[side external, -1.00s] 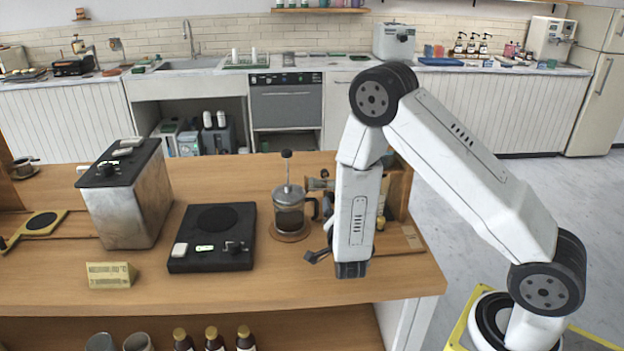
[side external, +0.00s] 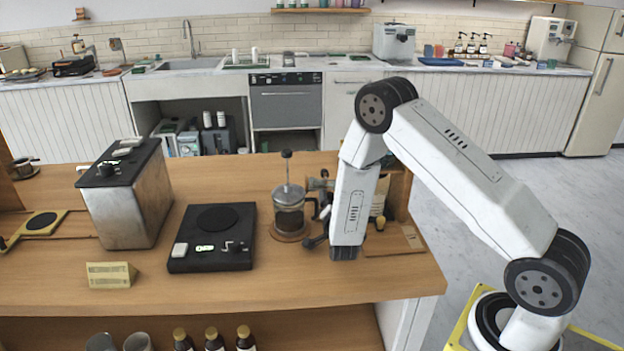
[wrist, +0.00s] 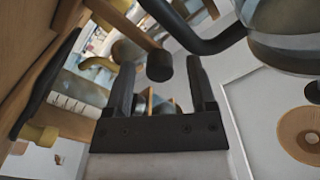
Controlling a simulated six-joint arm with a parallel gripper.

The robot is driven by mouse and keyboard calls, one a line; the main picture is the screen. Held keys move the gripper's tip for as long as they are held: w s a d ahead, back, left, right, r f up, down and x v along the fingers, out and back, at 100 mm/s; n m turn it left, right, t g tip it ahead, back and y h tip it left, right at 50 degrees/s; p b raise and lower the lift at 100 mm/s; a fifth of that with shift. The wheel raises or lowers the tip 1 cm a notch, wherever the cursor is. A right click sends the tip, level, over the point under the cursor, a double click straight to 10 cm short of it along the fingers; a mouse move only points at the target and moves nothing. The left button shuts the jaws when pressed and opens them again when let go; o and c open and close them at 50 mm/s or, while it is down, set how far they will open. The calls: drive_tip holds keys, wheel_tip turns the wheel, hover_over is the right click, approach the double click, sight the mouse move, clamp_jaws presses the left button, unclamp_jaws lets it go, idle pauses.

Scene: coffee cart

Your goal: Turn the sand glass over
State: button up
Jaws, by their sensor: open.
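My gripper (wrist: 160,80) is open in the wrist view, with its two dark fingers spread apart. In the side external view my arm hides most of it; a dark part shows just left of my wrist, beside the French press. I cannot make out the sand glass with certainty. A small wood-and-glass piece (wrist: 155,103) shows low between the fingers in the wrist view, partly hidden by the gripper base; I cannot tell whether it is the sand glass. Nothing is visibly clamped.
The French press (side external: 289,212) stands close left of my arm; its dark handle (wrist: 208,43) is near my right finger. A black scale (side external: 212,238) and metal box (side external: 128,200) are further left. A wooden rack (side external: 398,190) is behind my arm.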

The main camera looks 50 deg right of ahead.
clamp_jaws()
drive_tip(key=shift+m, duration=0.3)
drive_tip(key=m, duration=0.4)
drive_tip(key=shift+m, duration=0.4)
drive_tip(key=m, duration=0.4)
drive_tip(key=shift+m, duration=0.3)
idle(0.4)
